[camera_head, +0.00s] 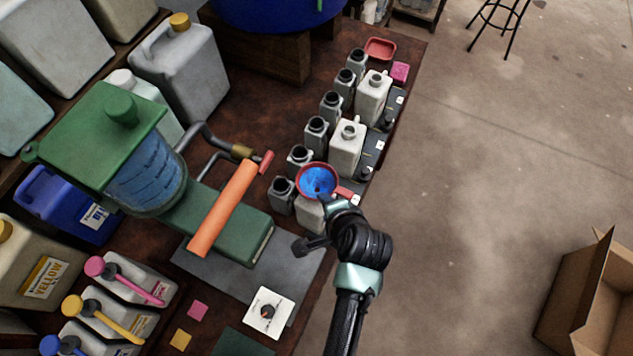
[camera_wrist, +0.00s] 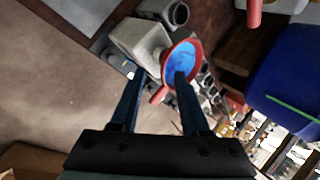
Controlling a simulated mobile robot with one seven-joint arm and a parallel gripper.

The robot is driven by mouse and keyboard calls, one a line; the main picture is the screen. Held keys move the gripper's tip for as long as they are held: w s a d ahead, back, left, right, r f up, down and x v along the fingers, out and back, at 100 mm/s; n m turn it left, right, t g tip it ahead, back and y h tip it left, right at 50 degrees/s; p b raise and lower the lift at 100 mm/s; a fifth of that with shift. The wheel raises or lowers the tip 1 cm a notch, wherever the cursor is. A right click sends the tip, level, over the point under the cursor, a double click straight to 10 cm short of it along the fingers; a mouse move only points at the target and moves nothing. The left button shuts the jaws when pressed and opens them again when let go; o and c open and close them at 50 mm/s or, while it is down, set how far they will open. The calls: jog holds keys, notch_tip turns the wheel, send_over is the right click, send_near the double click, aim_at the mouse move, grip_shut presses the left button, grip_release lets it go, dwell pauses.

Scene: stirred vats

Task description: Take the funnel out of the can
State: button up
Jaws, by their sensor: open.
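The funnel (camera_head: 318,178) has a red rim, a blue inside and a short red handle. It sits upright in the mouth of a pale can (camera_head: 309,214) at the near end of the can row. In the wrist view the funnel (camera_wrist: 186,52) and the can (camera_wrist: 137,40) lie just ahead of my gripper (camera_wrist: 159,73). My gripper is open and empty. The handle (camera_wrist: 158,95) shows between its two fingers, and the right fingertip overlaps the funnel's bowl. I cannot tell whether they touch. In the head view my gripper (camera_head: 330,203) is beside the funnel, its tips partly hidden.
Several grey cans and white cans (camera_head: 347,147) stand in a row behind the funnel. A green machine with an orange roller (camera_head: 222,208) stands to the left. A red tray (camera_head: 380,49) lies at the far end. Open floor and a cardboard box (camera_head: 590,300) are to the right.

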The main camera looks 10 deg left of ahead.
aim_at(325, 192)
jog(key=shift+w+p+x, duration=0.15)
jog(key=shift+p+x, duration=0.15)
jog(key=shift+x, duration=1.35)
jog(key=shift+w+p+x, duration=0.15)
jog(key=shift+p+x, duration=0.1)
jog(key=shift+x, duration=1.4)
jog(key=shift+r, duration=0.2)
grip_shut()
